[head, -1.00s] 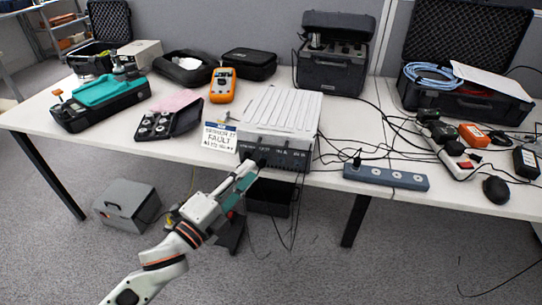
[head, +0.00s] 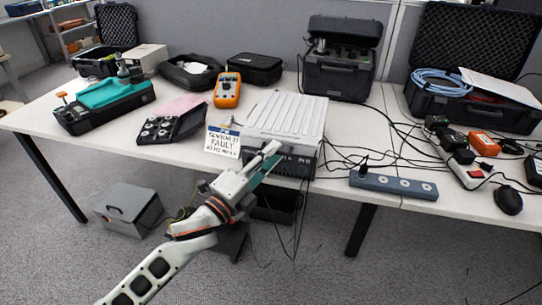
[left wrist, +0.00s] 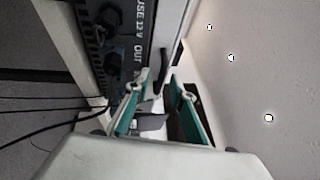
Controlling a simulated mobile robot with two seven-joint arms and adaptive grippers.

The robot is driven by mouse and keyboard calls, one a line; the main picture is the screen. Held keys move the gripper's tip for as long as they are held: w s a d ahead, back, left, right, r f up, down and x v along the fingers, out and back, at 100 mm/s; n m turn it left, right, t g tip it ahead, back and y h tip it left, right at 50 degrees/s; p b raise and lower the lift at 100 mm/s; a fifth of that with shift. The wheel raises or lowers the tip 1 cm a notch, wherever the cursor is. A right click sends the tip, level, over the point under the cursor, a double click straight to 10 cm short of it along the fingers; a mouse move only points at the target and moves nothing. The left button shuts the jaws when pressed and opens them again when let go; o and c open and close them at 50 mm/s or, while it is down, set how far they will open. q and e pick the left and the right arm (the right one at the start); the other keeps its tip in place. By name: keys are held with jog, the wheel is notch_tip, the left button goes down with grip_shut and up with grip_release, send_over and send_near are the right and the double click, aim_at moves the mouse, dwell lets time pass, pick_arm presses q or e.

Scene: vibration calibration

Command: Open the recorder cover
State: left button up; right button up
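The recorder seems to be the white ribbed box (head: 287,113) with a dark front panel, standing at the table's front edge in the head view. Its lettered panel (left wrist: 118,40) fills the upper left of the left wrist view, with dark round connectors and the words "12 V" and "OUT". My left gripper (head: 270,155) is in front of that panel, its tips overlapping it in the head view. In the left wrist view its teal-padded fingers (left wrist: 155,85) are apart. A small dark bar shows beyond the fingertips; contact cannot be told. My right gripper is out of view.
A fault sign (head: 223,141) stands just left of the box, with an orange meter (head: 227,90) behind it. A power strip (head: 393,184) and loose cables lie to the right. A dark bin (head: 276,205) is below the table edge.

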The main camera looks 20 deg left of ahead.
pick_arm(q)
grip_shut()
